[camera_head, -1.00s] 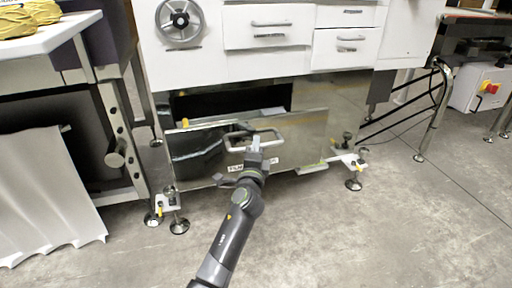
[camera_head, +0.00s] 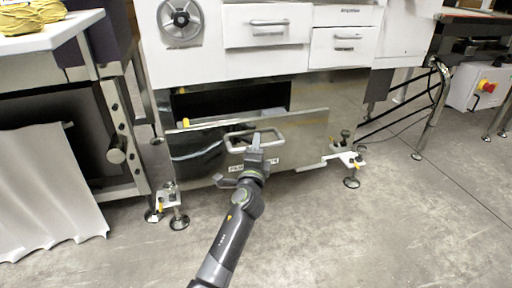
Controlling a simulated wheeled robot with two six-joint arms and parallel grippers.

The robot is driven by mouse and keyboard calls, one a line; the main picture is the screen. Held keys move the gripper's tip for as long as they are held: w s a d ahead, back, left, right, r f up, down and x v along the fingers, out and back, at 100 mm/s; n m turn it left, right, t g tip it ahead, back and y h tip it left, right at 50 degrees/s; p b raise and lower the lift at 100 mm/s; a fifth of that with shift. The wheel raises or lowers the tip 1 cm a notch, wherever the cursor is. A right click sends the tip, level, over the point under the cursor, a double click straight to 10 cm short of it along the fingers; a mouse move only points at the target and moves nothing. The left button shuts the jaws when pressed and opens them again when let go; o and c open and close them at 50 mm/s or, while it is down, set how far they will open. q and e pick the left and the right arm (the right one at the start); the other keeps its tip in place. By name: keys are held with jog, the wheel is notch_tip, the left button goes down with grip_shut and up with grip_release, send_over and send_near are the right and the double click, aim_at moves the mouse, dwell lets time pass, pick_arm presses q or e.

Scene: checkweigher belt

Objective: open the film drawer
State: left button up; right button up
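The film drawer (camera_head: 300,140) is low in the white machine, with a shiny metal front and a partly covered label. Its front stands out from the cabinet, and a dark opening shows above its top edge. The pale loop handle (camera_head: 270,133) is on the upper middle of the front. My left gripper (camera_head: 255,143) reaches up from below and overlaps the handle's bar, appearing shut on it; the fingertips are small and partly hidden. My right gripper is not in view.
White upper drawers (camera_head: 267,24) and a handwheel (camera_head: 181,20) are above. A table (camera_head: 50,38) with yellow bags (camera_head: 32,14) stands at left. Levelling feet (camera_head: 179,221) flank the film drawer. The grey floor (camera_head: 350,240) in front is clear.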

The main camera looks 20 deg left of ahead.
pick_arm(q)
jog(key=shift+s, duration=0.1)
jog(key=p+v, duration=0.1)
jog(key=v, duration=0.6)
jog(key=shift+s+p, duration=0.15)
jog(key=shift+p, duration=0.2)
